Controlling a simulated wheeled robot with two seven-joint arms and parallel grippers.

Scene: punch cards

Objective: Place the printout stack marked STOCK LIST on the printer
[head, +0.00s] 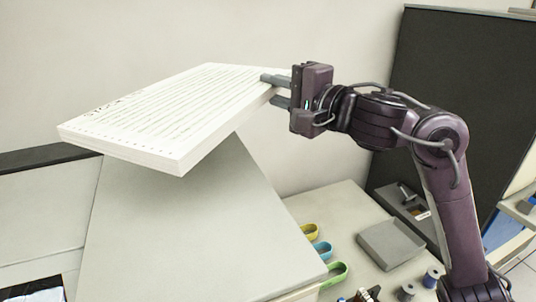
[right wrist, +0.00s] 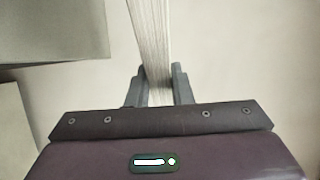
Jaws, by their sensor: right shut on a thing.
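My right gripper (head: 277,90) is shut on the stack's right edge. In the right wrist view the stack (right wrist: 151,45) shows edge-on between the two fingers of the gripper (right wrist: 158,88). A large pale grey sloped-sided box (head: 190,220) stands below the stack; I cannot tell whether it is the printer. My left gripper is not in view.
On the pale table (head: 335,205) at the right are yellow (head: 309,232), blue (head: 322,250) and green (head: 335,275) loops, a grey flat box (head: 391,243) and small spools (head: 407,291). A dark panel (head: 465,100) stands at the right. A wall is behind.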

